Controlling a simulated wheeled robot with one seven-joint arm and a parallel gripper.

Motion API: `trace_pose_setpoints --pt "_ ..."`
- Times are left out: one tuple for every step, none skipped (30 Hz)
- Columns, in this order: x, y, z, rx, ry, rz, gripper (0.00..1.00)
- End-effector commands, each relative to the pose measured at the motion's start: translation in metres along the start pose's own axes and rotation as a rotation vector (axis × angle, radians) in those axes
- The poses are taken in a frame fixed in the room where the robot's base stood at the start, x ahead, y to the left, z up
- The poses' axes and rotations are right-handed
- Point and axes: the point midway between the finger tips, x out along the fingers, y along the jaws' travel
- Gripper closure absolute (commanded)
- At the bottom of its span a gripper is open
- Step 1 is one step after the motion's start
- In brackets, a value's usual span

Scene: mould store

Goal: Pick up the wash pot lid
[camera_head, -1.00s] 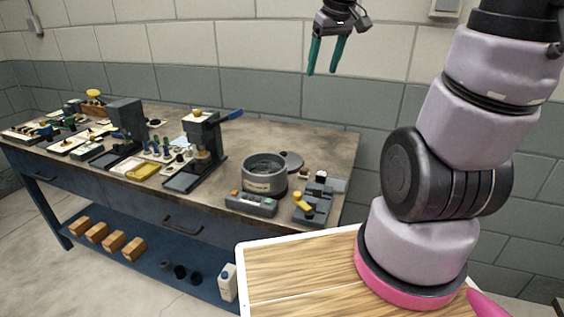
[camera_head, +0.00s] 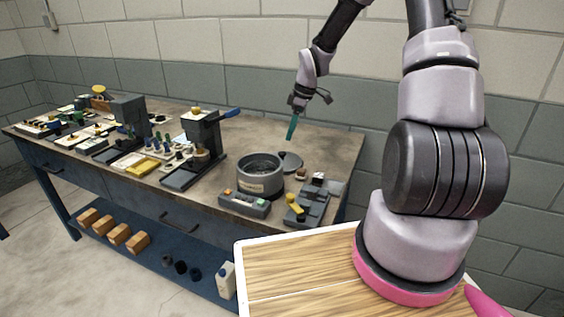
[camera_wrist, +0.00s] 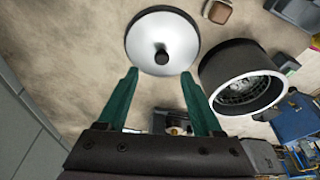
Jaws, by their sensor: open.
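The wash pot lid is a round disc with a dark rim and a dark central knob. In the wrist view the lid (camera_wrist: 178,38) lies on the bench top, just beyond my fingertips. In the head view the lid (camera_head: 290,160) lies behind and right of the grey wash pot (camera_head: 259,177). The open pot also shows in the wrist view (camera_wrist: 240,78), right of the lid. My gripper (camera_wrist: 160,75) is open and empty, its two green fingers apart. In the head view my gripper (camera_head: 290,138) hangs above the lid, pointing down.
A control box (camera_head: 244,204) stands in front of the pot. A grey device with a yellow handle (camera_head: 306,205) stands to the right near the bench edge. A press with a blue lever (camera_head: 203,135) stands left. A small brown item (camera_wrist: 219,11) lies near the lid.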

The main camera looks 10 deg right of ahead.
Motion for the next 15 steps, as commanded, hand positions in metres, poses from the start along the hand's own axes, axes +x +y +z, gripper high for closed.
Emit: trace_pose_setpoints --pt "0.01 -0.001 0.0 -0.001 -0.001 -0.003 0.33" --pt "0.015 -0.001 -0.001 -0.001 -0.001 -0.003 0.33" --pt "0.021 -0.001 -0.001 -0.001 -0.001 -0.004 0.33" --pt "0.024 -0.001 0.0 0.0 -0.001 -0.002 0.33" --pt "0.027 -0.001 0.0 0.001 -0.001 -0.002 0.33" --pt "0.03 -0.001 0.0 0.002 -0.001 -0.001 0.33" --pt "0.032 -0.001 0.0 0.002 -0.001 -0.001 0.33" --pt "0.034 -0.001 0.0 0.002 -0.001 -0.001 0.33" --pt "0.036 -0.001 -0.001 0.001 -0.001 -0.001 0.33" --pt "0.039 -0.002 -0.001 0.001 -0.001 -0.001 0.33" --pt "0.042 -0.002 -0.002 0.001 -0.001 -0.002 0.33" --pt "0.047 -0.003 -0.003 0.001 -0.002 -0.003 0.33" --pt "0.052 -0.004 -0.004 0.001 -0.002 -0.003 0.33" --pt "0.057 -0.004 -0.005 0.001 -0.002 -0.003 0.33" --pt "0.063 -0.005 -0.006 0.002 -0.002 -0.004 0.33"
